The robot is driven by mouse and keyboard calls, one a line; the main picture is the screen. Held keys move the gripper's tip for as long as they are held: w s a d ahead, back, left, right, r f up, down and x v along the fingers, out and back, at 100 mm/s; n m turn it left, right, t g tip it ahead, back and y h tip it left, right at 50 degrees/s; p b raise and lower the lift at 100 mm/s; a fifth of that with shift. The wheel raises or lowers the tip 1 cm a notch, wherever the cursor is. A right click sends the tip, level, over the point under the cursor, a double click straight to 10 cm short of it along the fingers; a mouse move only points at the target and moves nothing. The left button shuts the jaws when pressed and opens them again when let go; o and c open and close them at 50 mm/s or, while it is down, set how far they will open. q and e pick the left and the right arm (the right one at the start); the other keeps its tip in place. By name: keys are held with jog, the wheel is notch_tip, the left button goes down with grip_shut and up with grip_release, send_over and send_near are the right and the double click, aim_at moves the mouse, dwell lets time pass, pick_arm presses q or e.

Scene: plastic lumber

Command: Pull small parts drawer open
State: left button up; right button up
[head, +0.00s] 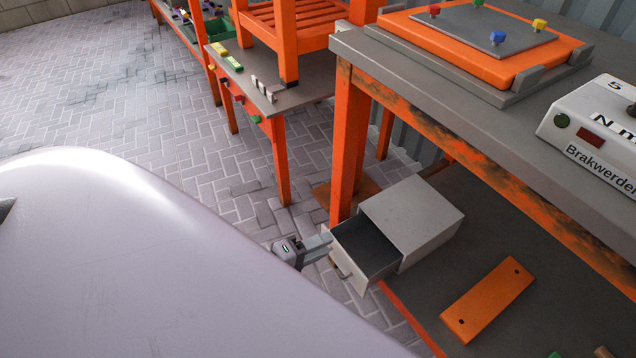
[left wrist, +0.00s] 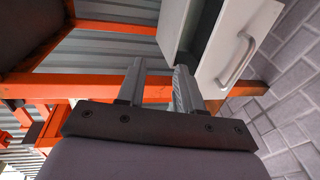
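The small parts drawer (head: 362,250) is a light grey box drawer, pulled partly out of its grey cabinet (head: 425,212), with its dark inside showing. In the left wrist view, the drawer front (left wrist: 245,30) has a curved metal handle (left wrist: 238,60) on it, to the right of my fingers. My left gripper (head: 318,246) is beside the drawer's open end. In the wrist view, the left gripper's fingers (left wrist: 158,68) are apart with nothing between them, and the handle is free of them. Whether a finger touches the drawer, I cannot tell. My right gripper is out of view.
The cabinet stands on the lower shelf of an orange-framed workbench (head: 350,150), close to an orange leg. An orange plate (head: 487,299) with two holes lies on that shelf. The grey benchtop (head: 480,110) overhangs it. Brick floor (head: 240,200) is open to the left.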

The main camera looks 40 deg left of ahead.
pick_arm(q)
notch_tip(320, 180, up, 7)
jog(key=p, duration=0.2)
jog(key=shift+s+f, duration=0.15)
jog(key=shift+f, duration=0.05)
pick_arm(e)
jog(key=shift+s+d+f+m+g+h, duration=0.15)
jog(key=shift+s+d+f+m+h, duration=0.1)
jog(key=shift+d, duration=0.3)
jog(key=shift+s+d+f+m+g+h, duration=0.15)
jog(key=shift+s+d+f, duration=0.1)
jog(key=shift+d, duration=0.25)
